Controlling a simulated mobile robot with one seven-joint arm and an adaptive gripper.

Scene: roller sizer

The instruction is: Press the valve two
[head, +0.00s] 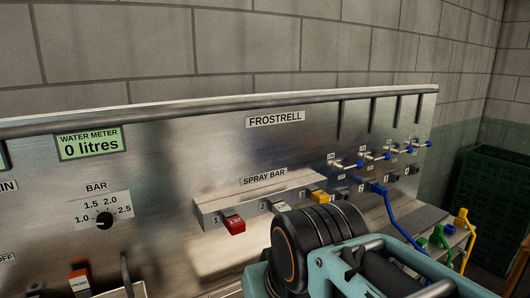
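The spray bar (248,199) is a metal strip on the panel, under a "SPRAY BAR" label. Its numbered valves have coloured switches. The one by number 1 is red (234,224). The one by number 2, valve two (280,206), is pale, and its lower part is close to or behind my arm in the picture. A yellow switch (320,196) sits further right. My arm fills the lower right. I cannot make out my gripper's fingers, so its distance from valve two cannot be told.
A water meter display (90,143) reads 0 litres. A BAR knob (104,220) and a red-topped switch (79,281) are at left. Blue-tipped taps (373,156) are at right. Blue, green and yellow handles (462,222) stand near a dark green crate (492,205).

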